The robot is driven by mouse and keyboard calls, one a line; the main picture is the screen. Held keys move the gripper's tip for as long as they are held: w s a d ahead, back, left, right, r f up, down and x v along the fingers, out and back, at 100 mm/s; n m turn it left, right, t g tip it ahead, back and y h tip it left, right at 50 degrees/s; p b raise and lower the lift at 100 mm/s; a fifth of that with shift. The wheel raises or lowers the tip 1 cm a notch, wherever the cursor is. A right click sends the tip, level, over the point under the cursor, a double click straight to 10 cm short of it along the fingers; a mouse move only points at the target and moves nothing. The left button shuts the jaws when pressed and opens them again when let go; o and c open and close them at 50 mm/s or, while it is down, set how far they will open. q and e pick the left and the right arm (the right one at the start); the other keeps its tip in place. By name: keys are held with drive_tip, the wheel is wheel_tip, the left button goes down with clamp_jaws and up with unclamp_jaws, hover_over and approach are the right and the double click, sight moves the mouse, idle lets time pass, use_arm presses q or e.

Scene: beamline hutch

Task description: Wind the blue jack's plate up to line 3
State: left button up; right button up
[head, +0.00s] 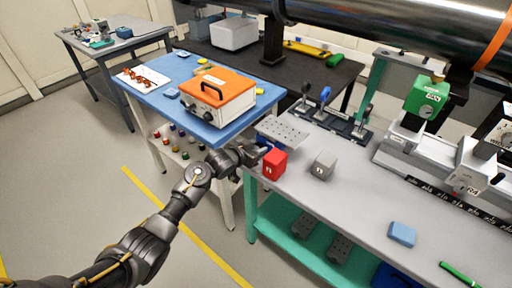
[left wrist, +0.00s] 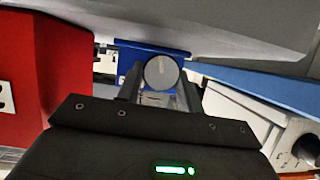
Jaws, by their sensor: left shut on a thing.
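The blue jack stands at the left end of the grey bench, under its grey perforated plate (head: 283,130). Most of its blue body is hidden in the head view; part of the body shows in the left wrist view (left wrist: 130,58). A round grey knob (left wrist: 161,72) faces the left wrist camera in front of this body. My left gripper (head: 260,152) is at the jack's near side, with its fingers on either side of the knob and shut on it. No height lines on the jack can be made out. My right gripper is not in view.
A red block (head: 273,164) stands close to my left gripper, and a grey block (head: 323,166) stands to its right. A blue table (head: 230,124) with an orange-topped box (head: 216,92) lies beyond the arm. The bench front is mostly clear around a blue block (head: 402,234).

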use_arm(q)
drive_tip(key=shift+m, duration=0.5)
drive_tip(key=o, duration=1)
drive_tip(key=shift+s, duration=0.1)
drive_tip(key=v, duration=1)
drive_tip(key=shift+s+r, duration=0.2)
drive_tip(key=shift+s, duration=0.15)
